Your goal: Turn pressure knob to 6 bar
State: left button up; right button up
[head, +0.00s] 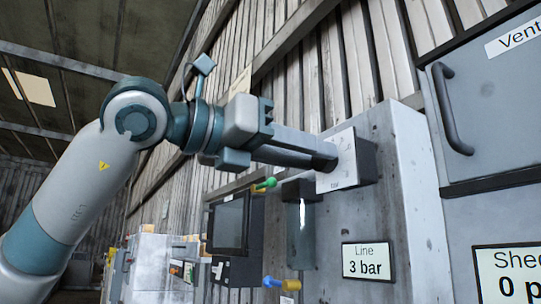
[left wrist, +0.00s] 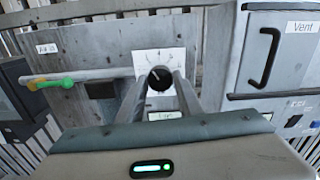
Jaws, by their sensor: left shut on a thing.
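The pressure knob (left wrist: 160,77) is dark and round, with a light pointer mark, on a white dial plate (head: 337,160). My left gripper (head: 325,160) reaches it from the left and is shut on the knob; in the left wrist view its fingers (left wrist: 161,85) lie on either side of it. In the head view the fingers hide much of the knob. A sign (head: 368,261) below the dial reads "Line 3 bar". The dial's scale marks are too small to read. My right gripper is not in view.
A grey vent door with a dark handle (head: 452,108) stands to the right. A green-ended lever (head: 265,184), a dark screen (head: 228,223) and a blue-and-yellow valve (head: 281,283) are to the left below my arm. Another sign (head: 512,275) is at lower right.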

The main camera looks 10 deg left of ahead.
pick_arm(q)
jog(key=m, duration=1.9)
jog(key=shift+a+r+m, duration=0.15)
jog(key=shift+r+m, duration=0.15)
dwell(0.4)
jog(key=o, duration=1)
jog(key=shift+o, duration=0.2)
jog(key=shift+f, duration=0.25)
